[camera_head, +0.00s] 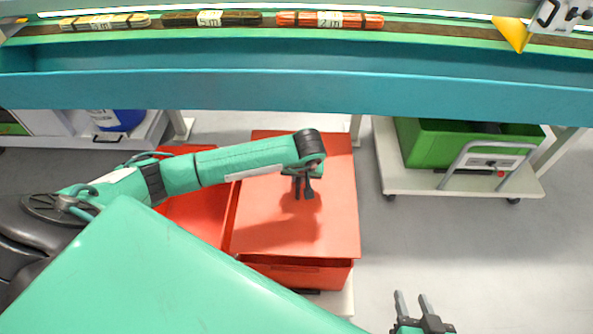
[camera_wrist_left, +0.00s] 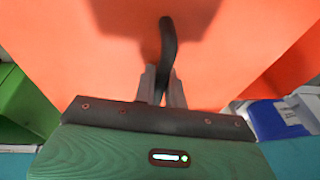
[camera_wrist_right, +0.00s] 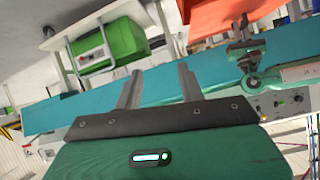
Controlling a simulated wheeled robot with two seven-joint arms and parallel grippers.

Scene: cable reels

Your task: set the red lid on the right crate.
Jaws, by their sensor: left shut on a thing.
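The red lid (camera_head: 335,215) is a flat square panel over the right crate (camera_head: 305,275), whose front wall shows below the lid's front edge. The lid covers the crate's opening; I cannot tell whether it rests on the rim or hangs just above it. My left gripper (camera_head: 304,192) points down at the lid's middle and is shut on its black handle (camera_wrist_left: 168,50), which shows in the left wrist view between the fingers (camera_wrist_left: 162,85). My right gripper (camera_head: 413,300) is open and empty, low at the right of the crates; its fingers (camera_wrist_right: 158,85) show apart in the right wrist view.
An open red crate (camera_head: 195,212) stands directly left of the covered one, partly behind my left arm. A white cart (camera_head: 465,180) with a green crate (camera_head: 425,145) is at the right. A teal bench (camera_head: 300,90) with cable bundles crosses the top. Floor right of the crates is clear.

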